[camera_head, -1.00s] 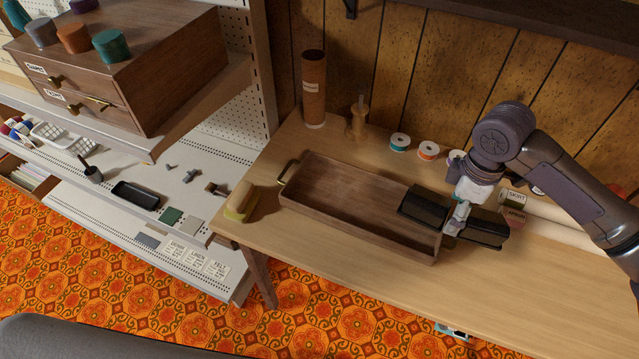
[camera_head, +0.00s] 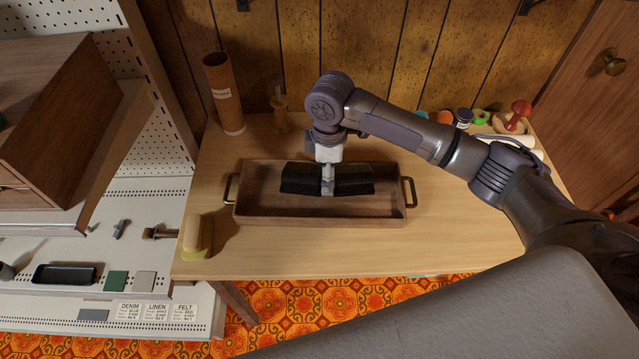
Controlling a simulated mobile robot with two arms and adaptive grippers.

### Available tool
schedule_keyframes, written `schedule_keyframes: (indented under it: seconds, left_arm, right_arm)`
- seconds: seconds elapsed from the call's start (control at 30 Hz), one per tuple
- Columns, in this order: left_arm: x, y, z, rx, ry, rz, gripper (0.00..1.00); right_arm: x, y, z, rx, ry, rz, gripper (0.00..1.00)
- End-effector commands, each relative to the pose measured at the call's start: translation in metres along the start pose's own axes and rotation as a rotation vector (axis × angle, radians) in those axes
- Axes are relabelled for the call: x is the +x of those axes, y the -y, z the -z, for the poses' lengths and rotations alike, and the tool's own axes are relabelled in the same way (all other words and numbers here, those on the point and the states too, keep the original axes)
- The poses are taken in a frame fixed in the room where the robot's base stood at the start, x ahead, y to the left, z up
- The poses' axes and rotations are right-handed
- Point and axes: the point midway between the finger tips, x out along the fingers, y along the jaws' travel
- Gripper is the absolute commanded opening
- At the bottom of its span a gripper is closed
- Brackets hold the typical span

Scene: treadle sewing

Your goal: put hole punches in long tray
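The long tray (camera_head: 300,212) is a brown wooden box with a brass handle at each end, lying on the wooden table. A long black hole punch (camera_head: 352,180) is over the tray, parallel to its length and towards the back wall. My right gripper (camera_head: 328,182) comes from above and is shut on the punch's middle, hiding part of it. I cannot tell whether the punch touches the tray floor. The rest of the tray floor that shows is empty. My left gripper is not in view.
A cardboard tube (camera_head: 226,95) and a wooden spindle (camera_head: 281,115) stand behind the tray. A block with a yellow-green base (camera_head: 195,238) sits at the table's left edge. A shelf (camera_head: 60,250) with a black dish (camera_head: 68,273) is at left.

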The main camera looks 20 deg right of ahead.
Motion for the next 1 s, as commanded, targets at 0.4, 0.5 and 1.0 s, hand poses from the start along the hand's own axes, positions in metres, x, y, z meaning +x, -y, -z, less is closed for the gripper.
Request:
schedule_keyframes:
  seconds: [0.4, 0.5, 1.0]
  left_arm:
    - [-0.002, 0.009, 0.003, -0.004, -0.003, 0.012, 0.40]
    - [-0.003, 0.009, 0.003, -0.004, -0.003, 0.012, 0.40]
    - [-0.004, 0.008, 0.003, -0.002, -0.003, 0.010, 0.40]
  right_arm:
    - [0.025, 0.002, 0.017, 0.002, 0.000, -0.001, 0.10]
    - [0.040, 0.002, 0.017, 0.002, 0.001, -0.002, 0.10]
    - [0.053, 0.002, 0.017, 0.000, 0.001, -0.001, 0.86]
